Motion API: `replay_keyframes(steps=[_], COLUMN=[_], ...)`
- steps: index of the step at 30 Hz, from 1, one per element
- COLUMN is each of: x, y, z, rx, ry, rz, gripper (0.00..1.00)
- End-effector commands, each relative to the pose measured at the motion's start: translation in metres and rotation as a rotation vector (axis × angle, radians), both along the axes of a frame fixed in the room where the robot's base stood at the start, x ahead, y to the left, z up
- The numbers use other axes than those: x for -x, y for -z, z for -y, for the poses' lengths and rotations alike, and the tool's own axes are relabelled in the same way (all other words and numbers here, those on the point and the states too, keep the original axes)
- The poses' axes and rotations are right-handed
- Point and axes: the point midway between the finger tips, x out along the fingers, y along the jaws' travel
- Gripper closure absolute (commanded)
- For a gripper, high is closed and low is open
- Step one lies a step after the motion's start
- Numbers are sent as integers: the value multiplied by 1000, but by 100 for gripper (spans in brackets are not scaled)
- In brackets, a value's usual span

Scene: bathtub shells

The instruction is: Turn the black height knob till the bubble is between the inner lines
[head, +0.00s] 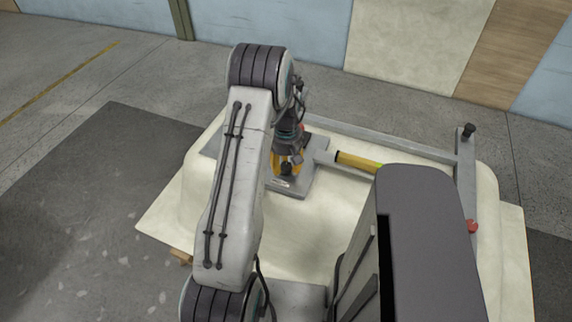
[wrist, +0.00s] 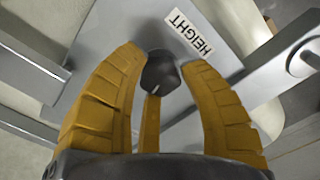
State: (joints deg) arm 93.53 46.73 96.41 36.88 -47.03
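The black height knob (wrist: 161,74) sits on a grey plate beside a white label reading HEIGHT (wrist: 189,34); a pale mark shows on its face. My gripper (wrist: 163,60) has its yellow fingers around the knob, one on each side and one below it in the wrist view. The side fingers look very close to the knob, but I cannot tell whether they press on it. In the head view my gripper (head: 287,160) is over the grey plate (head: 309,178), partly behind my arm. A yellow level tube with a green part (head: 357,162) lies to the right; its bubble and lines cannot be made out.
A grey frame (head: 400,145) stands on the cream tub shell (head: 325,222). A black knob (head: 468,131) and a red knob (head: 472,226) are on its right side. My own body hides part of the shell. Open floor (head: 75,215) lies to the left.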

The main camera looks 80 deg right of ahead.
Motion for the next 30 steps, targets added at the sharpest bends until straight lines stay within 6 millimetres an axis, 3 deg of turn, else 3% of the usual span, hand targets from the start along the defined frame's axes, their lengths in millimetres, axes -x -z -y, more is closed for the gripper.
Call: replay_keyframes(steps=[12,30], x=[0,0], y=[0,1], z=[0,0], rx=[0,0], ry=[0,281], rz=[0,0], gripper=[99,99])
